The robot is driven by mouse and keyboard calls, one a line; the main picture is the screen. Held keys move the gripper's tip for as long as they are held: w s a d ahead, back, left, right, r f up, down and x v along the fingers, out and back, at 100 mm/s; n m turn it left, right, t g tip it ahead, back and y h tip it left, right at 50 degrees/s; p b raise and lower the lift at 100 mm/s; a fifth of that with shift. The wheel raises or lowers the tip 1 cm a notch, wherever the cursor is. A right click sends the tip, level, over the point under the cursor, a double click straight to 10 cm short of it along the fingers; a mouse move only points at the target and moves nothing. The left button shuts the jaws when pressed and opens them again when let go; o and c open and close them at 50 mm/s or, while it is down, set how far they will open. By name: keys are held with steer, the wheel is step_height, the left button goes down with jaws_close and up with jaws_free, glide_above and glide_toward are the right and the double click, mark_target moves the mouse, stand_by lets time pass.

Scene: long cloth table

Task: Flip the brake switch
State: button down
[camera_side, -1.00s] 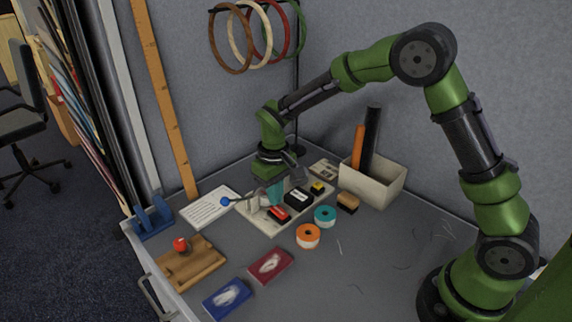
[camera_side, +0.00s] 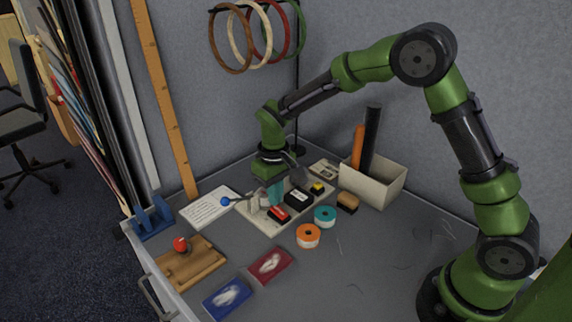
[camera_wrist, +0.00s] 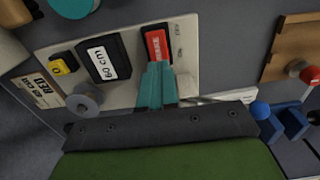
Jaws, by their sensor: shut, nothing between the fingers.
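The brake switch (camera_wrist: 157,46) is a red rocker in a black frame, with white lettering that looks like BRAKE. It also shows as a red block (camera_side: 279,214) on the cream panel (camera_side: 262,223) in the side view. My gripper (camera_wrist: 157,70) points down over the panel, with its teal fingers together and nothing between them. In the wrist view the fingertips overlap the near end of the red switch. I cannot tell whether they touch it. In the side view my gripper (camera_side: 274,197) hangs just behind the switch.
Teal (camera_side: 325,216) and orange (camera_side: 308,235) tape rolls lie in front. A cream bin (camera_side: 385,185) stands right.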

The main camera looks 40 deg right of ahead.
steer(key=shift+f, duration=1)
stand_by(0.6)
steer(key=shift+r, duration=3.55)
steer(key=shift+s+f, duration=0.2)
steer(key=shift+f, duration=0.1)
steer(key=s+d+r+m+t+y, duration=0.1)
steer(key=s+d+r+m+t, duration=0.1)
steer(key=s+r, duration=0.5)
steer(key=s+d+r+m+t+y, duration=0.1)
steer(key=s+r+t, duration=0.4)
steer(key=s, duration=0.8)
step_height(320, 180, up, 2)
steer(key=shift+s+d+r+m, duration=0.25)
steer(key=shift+s+d+m, duration=0.15)
steer(key=shift+m, duration=0.1)
